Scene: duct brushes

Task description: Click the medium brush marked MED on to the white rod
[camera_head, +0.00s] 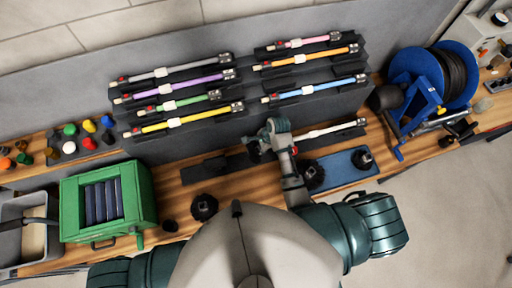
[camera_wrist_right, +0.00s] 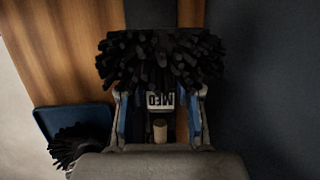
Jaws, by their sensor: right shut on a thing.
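My right gripper (camera_head: 264,137) is above the bench in the middle of the head view. In the right wrist view it (camera_wrist_right: 160,115) is shut on the medium brush (camera_wrist_right: 160,58), which has a ring of black bristles and a white label reading MED, seen upside down. In the head view the brush is mostly hidden by the gripper. The white rod (camera_head: 330,131) lies in a dark holder on the bench, right of the gripper and apart from it. My left gripper is not in view.
A blue tray (camera_head: 340,178) carries black brushes (camera_head: 362,158); another black brush (camera_head: 204,207) lies left of it. Racks of coloured rods (camera_head: 180,105) stand behind. A green box (camera_head: 106,203) is left, a blue hose reel (camera_head: 428,85) right.

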